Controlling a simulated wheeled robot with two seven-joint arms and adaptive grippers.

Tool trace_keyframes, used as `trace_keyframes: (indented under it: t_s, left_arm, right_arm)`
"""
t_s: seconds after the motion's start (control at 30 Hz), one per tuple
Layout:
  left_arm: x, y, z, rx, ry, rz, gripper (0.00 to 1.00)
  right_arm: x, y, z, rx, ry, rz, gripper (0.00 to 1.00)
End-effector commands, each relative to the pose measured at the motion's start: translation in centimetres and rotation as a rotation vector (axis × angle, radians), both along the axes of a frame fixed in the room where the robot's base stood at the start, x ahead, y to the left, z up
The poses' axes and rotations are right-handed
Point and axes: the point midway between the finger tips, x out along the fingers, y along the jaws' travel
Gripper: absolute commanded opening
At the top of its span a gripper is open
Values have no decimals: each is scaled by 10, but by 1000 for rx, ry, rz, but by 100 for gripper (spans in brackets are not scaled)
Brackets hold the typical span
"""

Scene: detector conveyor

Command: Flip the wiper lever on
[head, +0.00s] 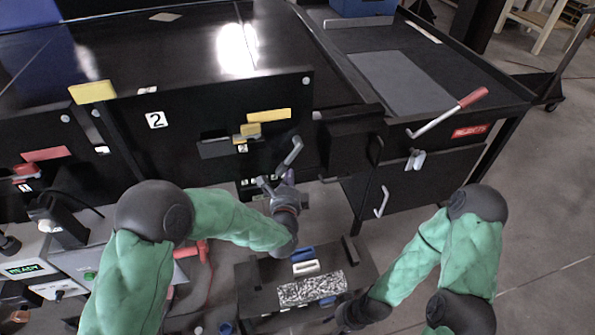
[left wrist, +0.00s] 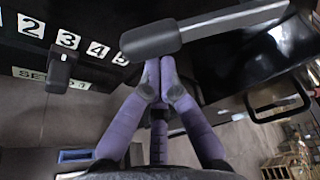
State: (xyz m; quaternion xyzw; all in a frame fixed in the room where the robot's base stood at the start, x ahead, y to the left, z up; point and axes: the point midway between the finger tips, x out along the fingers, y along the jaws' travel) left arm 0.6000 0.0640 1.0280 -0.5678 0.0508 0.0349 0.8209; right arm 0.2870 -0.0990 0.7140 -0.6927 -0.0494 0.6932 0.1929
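A grey lever (head: 291,153) sticks out from the black front panel, to the right of the number 2 plate. In the left wrist view its thick grey grip (left wrist: 152,40) lies across the top middle, its arm running up to the right. No label naming it is readable. My left gripper (head: 287,178) is just below this lever. In the left wrist view the purple fingers (left wrist: 161,72) are together, their tips at the grip's lower edge; whether they touch it is unclear. My right gripper (head: 345,318) is low in the head view, away from the levers, its fingers unclear.
A red-handled lever (head: 450,112) stands on the right-hand bench beside a red label. A dark handle (left wrist: 280,100) shows at right in the wrist view. A knob (left wrist: 62,68) sits below the numbers. A black tray (head: 250,300) holds a speckled block (head: 312,289).

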Motion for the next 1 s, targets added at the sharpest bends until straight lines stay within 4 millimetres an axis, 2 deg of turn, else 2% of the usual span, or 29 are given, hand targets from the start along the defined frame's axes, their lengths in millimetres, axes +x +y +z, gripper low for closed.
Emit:
trace_keyframes:
  t_s: [0.2,0.43,1.0]
  left_arm:
    - [-5,16,9,-1,0,3,0]
    - [-7,24,15,-1,-2,2,0]
    - [-9,28,18,-1,0,0,0]
  right_arm:
    - [0,0,10,0,0,0,40]
    - [0,0,15,0,1,0,40]
    - [0,0,18,0,0,0,40]
